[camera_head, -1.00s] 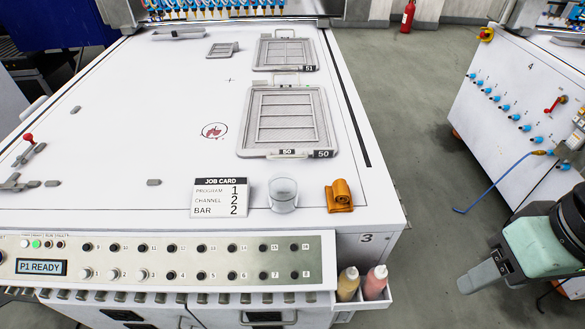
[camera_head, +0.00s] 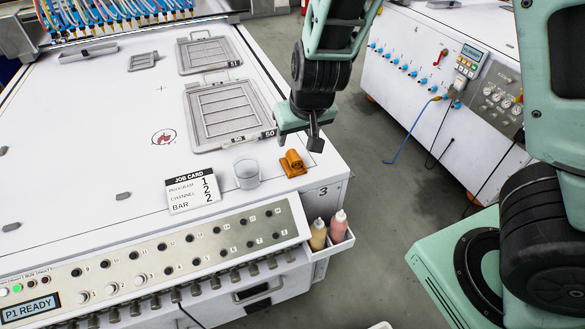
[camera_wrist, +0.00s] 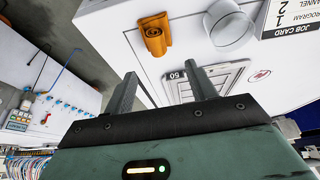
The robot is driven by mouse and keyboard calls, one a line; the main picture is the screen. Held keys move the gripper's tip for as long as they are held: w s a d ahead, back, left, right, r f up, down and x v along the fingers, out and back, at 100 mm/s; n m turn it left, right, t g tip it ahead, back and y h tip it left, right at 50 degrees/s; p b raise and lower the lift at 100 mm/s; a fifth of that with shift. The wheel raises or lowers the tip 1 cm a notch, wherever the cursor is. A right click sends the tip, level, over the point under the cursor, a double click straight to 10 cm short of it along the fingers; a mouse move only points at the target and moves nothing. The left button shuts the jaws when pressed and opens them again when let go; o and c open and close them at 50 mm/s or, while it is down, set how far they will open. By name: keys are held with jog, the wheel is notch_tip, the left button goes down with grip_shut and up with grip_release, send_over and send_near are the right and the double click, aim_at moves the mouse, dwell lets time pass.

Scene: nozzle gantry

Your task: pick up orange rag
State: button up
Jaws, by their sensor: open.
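The orange rag (camera_head: 293,163) lies folded or rolled on the white machine top, near its front right corner. In the wrist view the rag (camera_wrist: 155,34) shows whole, beyond the fingertips and a little to the left. My gripper (camera_head: 298,143) is open and empty, above the table and close behind the rag. Its two fingers also show spread apart in the wrist view (camera_wrist: 162,84). A gap shows between the fingers and the rag.
A clear cup (camera_head: 246,173) stands just left of the rag, with the job card (camera_head: 192,189) beyond it. A grey frame marked 50 (camera_head: 228,115) lies behind. Two bottles (camera_head: 328,231) sit in a side holder. Table space at left is mostly clear.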

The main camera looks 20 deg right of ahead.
aim_at(293, 155)
jog(key=b+x, duration=0.1)
jog(key=x, duration=0.4)
jog(key=shift+s, duration=0.1)
jog(key=shift+s+b+x, duration=0.2)
jog(key=shift+b+x, duration=0.45)
jog(key=shift+x, duration=2)
jog(key=shift+d+f, duration=0.1)
jog(key=shift+d, duration=0.05)
jog(key=c, duration=0.7)
